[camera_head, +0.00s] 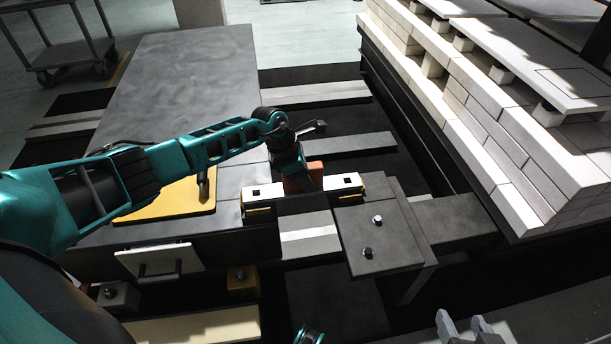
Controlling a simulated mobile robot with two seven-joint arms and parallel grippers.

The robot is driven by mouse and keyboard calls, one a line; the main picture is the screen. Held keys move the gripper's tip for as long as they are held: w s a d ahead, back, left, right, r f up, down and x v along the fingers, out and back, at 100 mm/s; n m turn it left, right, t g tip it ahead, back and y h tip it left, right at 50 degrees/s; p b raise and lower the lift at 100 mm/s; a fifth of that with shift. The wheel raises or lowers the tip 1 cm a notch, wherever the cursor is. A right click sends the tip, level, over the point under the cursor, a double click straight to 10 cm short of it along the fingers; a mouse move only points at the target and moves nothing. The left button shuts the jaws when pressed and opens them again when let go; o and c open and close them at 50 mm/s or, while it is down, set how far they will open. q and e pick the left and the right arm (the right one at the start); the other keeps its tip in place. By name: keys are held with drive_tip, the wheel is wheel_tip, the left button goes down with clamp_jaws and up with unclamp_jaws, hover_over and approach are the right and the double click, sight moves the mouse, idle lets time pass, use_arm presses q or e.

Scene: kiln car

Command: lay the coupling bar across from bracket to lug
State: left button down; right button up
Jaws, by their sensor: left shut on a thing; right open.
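The coupling bar (342,182) is white with a dark square hole near each end and an orange block (302,176) at its middle. My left gripper (301,184) is shut on the orange block from above. My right gripper (465,328) is open and empty at the bottom edge.
The dark table (190,75) carries a yellow plate (165,212) with an upright handle. A kiln car with pale bricks (515,150) stands at the right. Two bolts stick up from the dark plate. A trolley (65,52) is at the far left.

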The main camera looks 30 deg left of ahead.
use_arm(q)
drive_tip(key=shift+w+r, duration=0.15)
drive_tip(key=shift+r, duration=0.05)
drive_tip(key=shift+f, duration=0.25)
drive_tip(key=shift+f+b, duration=0.55)
drive_tip(key=shift+b, duration=0.2)
drive_tip(key=shift+f, duration=0.55)
drive_tip(key=c, duration=1)
unclamp_jaws()
drive_tip(key=o, duration=0.5)
drive_tip(key=shift+s+f, duration=0.2)
drive_tip(key=shift+r, duration=0.3)
